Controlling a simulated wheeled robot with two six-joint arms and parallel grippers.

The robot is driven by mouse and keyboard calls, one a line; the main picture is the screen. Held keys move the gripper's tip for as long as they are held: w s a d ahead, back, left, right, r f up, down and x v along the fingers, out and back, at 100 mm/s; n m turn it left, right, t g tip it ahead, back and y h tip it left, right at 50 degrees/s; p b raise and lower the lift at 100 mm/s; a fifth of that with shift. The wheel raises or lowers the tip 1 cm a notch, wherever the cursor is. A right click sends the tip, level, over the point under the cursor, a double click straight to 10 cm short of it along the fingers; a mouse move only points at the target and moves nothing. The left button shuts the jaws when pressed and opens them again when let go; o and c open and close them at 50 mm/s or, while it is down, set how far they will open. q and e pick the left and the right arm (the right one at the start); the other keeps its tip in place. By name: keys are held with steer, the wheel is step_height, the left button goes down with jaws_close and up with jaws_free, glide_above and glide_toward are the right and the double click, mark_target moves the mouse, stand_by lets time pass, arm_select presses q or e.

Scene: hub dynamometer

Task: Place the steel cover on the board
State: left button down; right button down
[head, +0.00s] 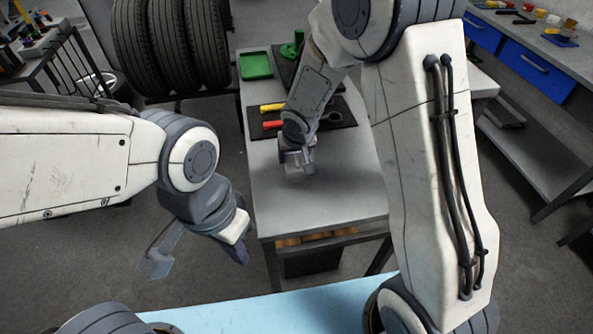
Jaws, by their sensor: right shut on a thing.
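My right gripper (297,170) is over the grey workbench (335,195), pointing down near the middle of its top. It is shut on a small grey thing that I take to be the steel cover; the fingers hide most of it, and I cannot tell whether it touches the bench. A dark board (343,112) lies just behind the gripper, with a yellow-handled and a red-handled thing on it, partly hidden by my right arm. My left gripper (198,255) is open and empty, left of the bench over the floor.
A green tray (256,65) and a green part (292,47) are at the back of the bench. Several tyres (172,45) stand on a rack behind left. A bench with blue drawers (537,69) is at the right. The bench's front part is clear.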

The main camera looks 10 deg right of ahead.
steer(key=shift+f+b, duration=1.25)
steer(key=shift+f, duration=0.65)
steer(key=shift+f, duration=0.2)
steer(key=shift+c, duration=0.2)
jaws_free()
steer(key=shift+r, duration=0.1)
